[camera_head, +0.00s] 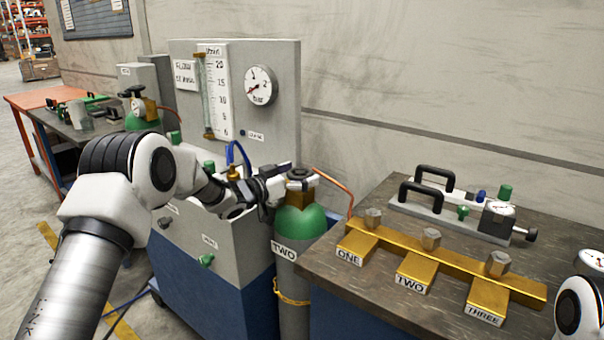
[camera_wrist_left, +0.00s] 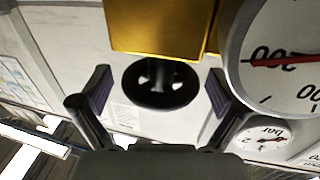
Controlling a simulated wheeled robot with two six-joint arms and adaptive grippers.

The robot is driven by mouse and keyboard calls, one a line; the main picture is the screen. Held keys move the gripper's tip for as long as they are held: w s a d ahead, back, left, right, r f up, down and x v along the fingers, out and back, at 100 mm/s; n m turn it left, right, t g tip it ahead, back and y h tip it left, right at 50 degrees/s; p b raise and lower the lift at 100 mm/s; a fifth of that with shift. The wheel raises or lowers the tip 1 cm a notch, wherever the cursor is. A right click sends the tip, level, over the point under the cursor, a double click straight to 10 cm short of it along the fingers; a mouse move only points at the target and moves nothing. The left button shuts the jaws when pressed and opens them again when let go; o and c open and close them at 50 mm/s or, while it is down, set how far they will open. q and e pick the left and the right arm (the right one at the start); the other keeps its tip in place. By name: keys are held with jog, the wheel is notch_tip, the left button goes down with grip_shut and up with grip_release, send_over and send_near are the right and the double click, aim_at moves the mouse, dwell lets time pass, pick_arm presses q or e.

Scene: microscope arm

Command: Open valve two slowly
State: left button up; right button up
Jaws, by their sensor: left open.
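Gas cylinder TWO (camera_head: 291,255) stands upright at the front of the cabinet, with a green shoulder and a grey body. A brass valve (camera_head: 299,195) sits on its top, and my left gripper (camera_head: 283,187) is close beside it. In the left wrist view, the brass valve body (camera_wrist_left: 158,27) is at the top with a black handwheel (camera_wrist_left: 162,88) below it. My left gripper (camera_wrist_left: 160,92) is open, with one finger on each side of the handwheel and visible gaps. A pressure gauge (camera_wrist_left: 275,55) with a red needle is beside the valve. My right gripper is not in view.
A grey panel (camera_head: 285,100) with a flow tube and bar gauge (camera_head: 260,86) stands behind. The bench (camera_head: 330,262) at right holds brass blocks marked ONE, TWO, THREE and a handled device. A copper-coloured line (camera_head: 340,190) runs right of the valve. Another cylinder (camera_head: 140,120) is farther left.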

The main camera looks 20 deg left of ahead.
pick_arm(q)
jog(key=c, duration=1.2)
jog(key=shift+o, duration=0.2)
jog(key=n+y+b, duration=0.1)
jog(key=n+t+y+b, duration=0.1)
jog(key=y+b, duration=0.1)
jog(key=n+t+y+b, duration=0.1)
jog(key=shift+d+f+y, duration=0.15)
jog(key=shift+f+y, duration=0.1)
jog(key=shift+y, duration=0.15)
jog(key=shift+n+t+y+b, duration=0.3)
jog(key=shift+n+y+b, duration=0.3)
jog(key=shift+r+n+y+b, duration=0.3)
jog(key=shift+n+y, duration=0.4)
jog(key=shift+y, duration=0.4)
jog(key=o, duration=1.2)
jog(key=shift+w, duration=0.1)
jog(key=shift+c, duration=0.2)
